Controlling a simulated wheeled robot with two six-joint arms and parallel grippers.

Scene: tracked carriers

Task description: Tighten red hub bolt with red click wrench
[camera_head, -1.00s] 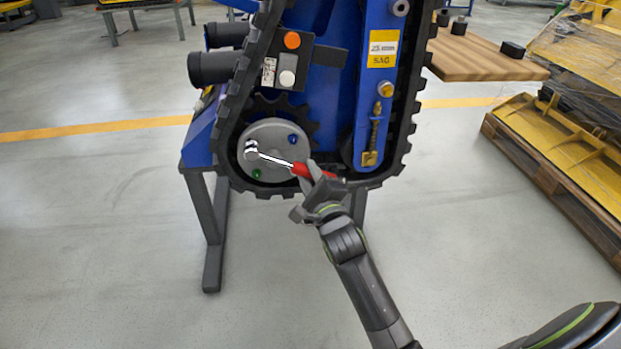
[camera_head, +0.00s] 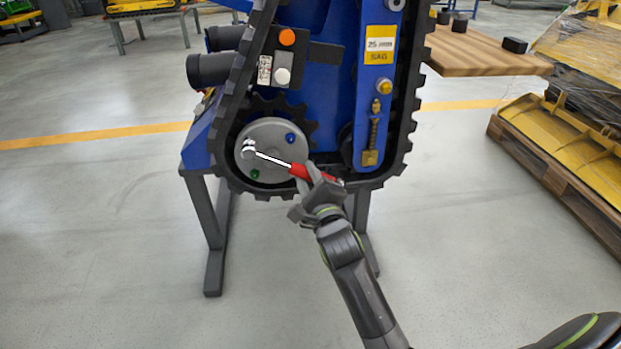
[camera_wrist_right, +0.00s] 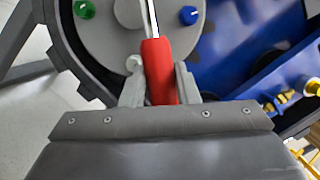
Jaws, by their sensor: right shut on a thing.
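The red click wrench (camera_head: 299,171) has a red handle and a bright shank. Its head is at the left side of the round grey hub (camera_head: 270,172), appearing to be against it. No red bolt shows; the head may cover it. A blue bolt (camera_head: 289,137) and a green bolt (camera_head: 255,174) show on the hub. My right gripper (camera_head: 313,181) is shut on the red handle, below right of the hub. In the right wrist view the handle (camera_wrist_right: 158,70) stands between the two fingers, and the wrench head is out of frame. My left gripper is not in view.
The hub sits inside a black toothed track (camera_head: 398,134) on a blue carrier (camera_head: 324,78) with stand legs. A control box with orange and white buttons is above. A wooden table (camera_head: 474,56) and a loaded pallet (camera_head: 551,178) stand at right. The floor in front is clear.

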